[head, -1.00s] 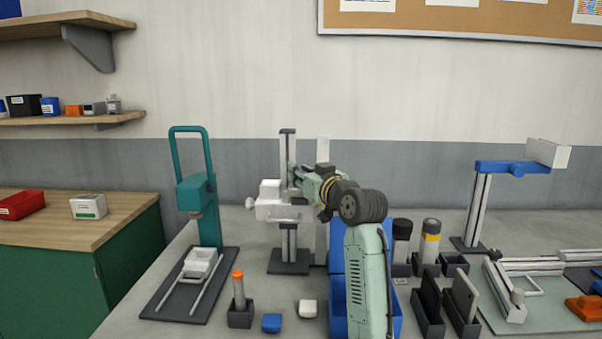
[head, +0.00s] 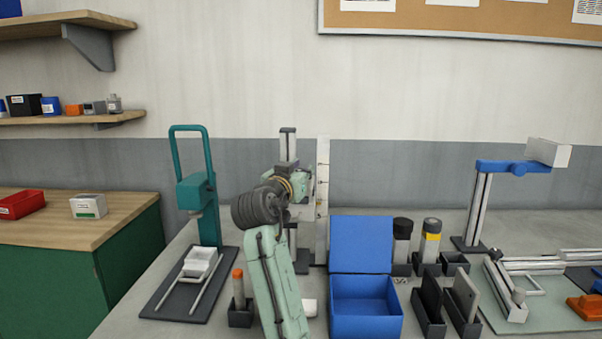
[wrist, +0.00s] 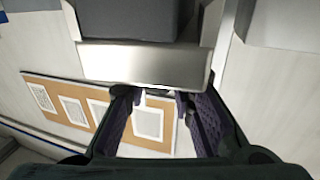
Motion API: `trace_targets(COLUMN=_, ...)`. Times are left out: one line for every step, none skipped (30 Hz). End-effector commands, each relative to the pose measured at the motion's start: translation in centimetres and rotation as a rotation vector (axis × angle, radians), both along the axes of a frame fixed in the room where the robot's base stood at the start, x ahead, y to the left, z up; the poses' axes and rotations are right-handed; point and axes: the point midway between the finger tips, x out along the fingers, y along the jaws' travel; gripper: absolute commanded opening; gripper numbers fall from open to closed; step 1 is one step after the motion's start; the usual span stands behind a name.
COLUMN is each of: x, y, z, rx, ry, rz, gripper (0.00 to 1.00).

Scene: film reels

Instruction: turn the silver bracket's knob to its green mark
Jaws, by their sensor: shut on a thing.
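The silver bracket (wrist: 145,62) fills the upper middle of the wrist view as a bright metal plate with side flanges, next to a dark block. In the head view its stand, with a metal post (head: 288,146), is largely hidden behind my arm. My gripper (wrist: 161,98) has its dark, purple-padded fingers right at the bracket's lower edge. They are shut on what appears to be the knob, which is mostly hidden between them. I cannot see the green mark. In the head view my gripper (head: 304,186) is small and partly covered by my wrist.
A tall white upright (head: 322,195) stands just right of my gripper. An open blue box (head: 366,312) is right of my arm. A teal press (head: 197,192) and an orange-topped cylinder (head: 239,288) stand left. Dark holders (head: 429,318) and a blue-topped stand (head: 481,205) are farther right.

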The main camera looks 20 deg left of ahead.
Motion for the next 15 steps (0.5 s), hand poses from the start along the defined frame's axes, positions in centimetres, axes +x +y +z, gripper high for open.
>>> trace_targets(x=-0.05, y=0.34, z=-0.06, rx=-0.002, ry=0.001, rz=-0.040, gripper=0.00)
trace_targets(x=-0.04, y=0.33, z=-0.07, rx=-0.003, ry=0.001, rz=-0.069, gripper=0.00)
trace_targets(x=-0.02, y=0.30, z=-0.05, rx=-0.003, ry=0.002, rz=-0.107, gripper=0.00)
trace_targets(x=-0.04, y=0.33, z=-0.01, rx=-0.002, ry=0.000, rz=-0.135, gripper=0.00)
trace_targets(x=0.00, y=0.30, z=-0.04, rx=-0.004, ry=0.001, rz=-0.165, gripper=0.00)
trace_targets(x=0.00, y=0.28, z=-0.03, rx=-0.003, ry=0.001, rz=-0.203, gripper=0.00)
trace_targets(x=-0.02, y=0.31, z=0.04, rx=-0.003, ry=0.000, rz=-0.231, gripper=0.00)
trace_targets(x=0.01, y=0.28, z=0.01, rx=-0.004, ry=0.002, rz=-0.261, gripper=0.00)
trace_targets(x=0.02, y=0.26, z=0.02, rx=-0.004, ry=0.002, rz=-0.299, gripper=0.00)
trace_targets(x=0.00, y=0.27, z=0.08, rx=-0.005, ry=0.001, rz=-0.327, gripper=0.00)
trace_targets(x=0.00, y=0.25, z=0.08, rx=-0.005, ry=0.002, rz=-0.356, gripper=0.00)
trace_targets(x=0.03, y=0.20, z=0.10, rx=-0.005, ry=0.001, rz=-0.394, gripper=0.00)
trace_targets(x=0.01, y=0.18, z=0.14, rx=-0.005, ry=0.001, rz=-0.421, gripper=0.00)
trace_targets(x=0.02, y=0.20, z=0.12, rx=-0.005, ry=0.001, rz=-0.447, gripper=0.00)
trace_targets(x=0.02, y=0.15, z=0.14, rx=-0.004, ry=0.002, rz=-0.483, gripper=0.00)
